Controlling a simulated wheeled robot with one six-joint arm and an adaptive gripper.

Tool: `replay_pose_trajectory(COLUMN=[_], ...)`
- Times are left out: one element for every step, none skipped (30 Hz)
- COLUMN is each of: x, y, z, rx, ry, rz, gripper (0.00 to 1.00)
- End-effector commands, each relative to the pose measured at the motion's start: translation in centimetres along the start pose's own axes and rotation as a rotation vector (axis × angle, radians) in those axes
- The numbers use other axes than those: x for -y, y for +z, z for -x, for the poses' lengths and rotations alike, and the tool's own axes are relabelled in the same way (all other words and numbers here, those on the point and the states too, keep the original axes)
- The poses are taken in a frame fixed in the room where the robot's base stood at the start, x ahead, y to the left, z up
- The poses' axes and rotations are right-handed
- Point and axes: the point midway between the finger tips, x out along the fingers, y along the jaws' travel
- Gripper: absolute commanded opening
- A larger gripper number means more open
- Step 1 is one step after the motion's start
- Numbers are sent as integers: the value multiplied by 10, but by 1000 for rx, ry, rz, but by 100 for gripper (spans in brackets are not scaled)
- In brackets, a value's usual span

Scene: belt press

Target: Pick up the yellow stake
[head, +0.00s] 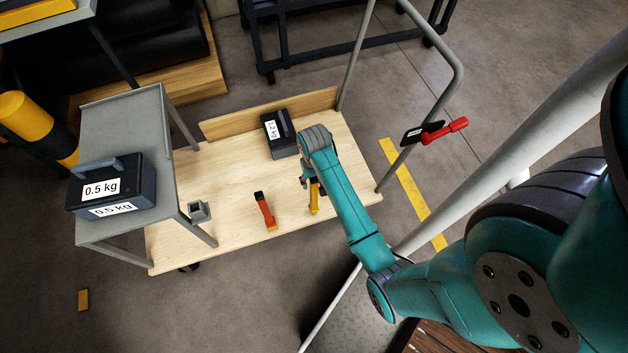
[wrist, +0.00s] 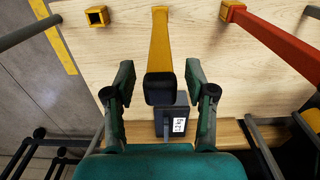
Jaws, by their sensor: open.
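The yellow stake (head: 314,199) stands on the wooden deck of a cart, partly hidden by my arm in the head view. In the wrist view the yellow stake (wrist: 160,45) has a dark square top end pointing toward the camera. My gripper (wrist: 160,72) is open, with one finger on each side of the stake's dark top. A gap shows on both sides, so the fingers do not appear to touch it. In the head view my gripper (head: 309,179) is at the stake's upper end, mostly covered by my own wrist.
A red stake (head: 265,212) stands to the left. A dark 1.2 kg box (head: 279,135) sits behind, near the wooden backboard (head: 265,115). A grey shelf (head: 155,111) bears a 0.5 kg box (head: 107,187). A yellow square socket (wrist: 97,17) shows in the wrist view.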

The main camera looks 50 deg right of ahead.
Motion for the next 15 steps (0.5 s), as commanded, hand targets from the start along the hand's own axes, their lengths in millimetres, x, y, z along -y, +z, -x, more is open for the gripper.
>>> replay_pose_trajectory(x=[0, 0, 0, 0, 0, 0, 0, 0, 0, 0, 0, 0, 0, 0, 0], y=[1, 1, 1, 0, 0, 0, 0, 0, 0, 0, 0, 0, 0, 0, 0], z=[-8, -12, -17, -20, -22, -25, -26, -27, -27, -27, -27, -27, -27, -27, -27], rx=[2, 3, 2, 1, 1, 1, 0, -1, -1, -1, -1, -1, -1, -1, -1], ry=[0, 0, 0, 0, 0, 0, 0, 0, 0, 0, 0, 0, 0, 0, 0], rz=[0, 0, 0, 0, 0, 0, 0, 0, 0, 0, 0, 0, 0, 0, 0], gripper=[55, 55, 55, 55, 55, 55, 55, 55, 55, 55, 55, 55, 55, 55, 50])
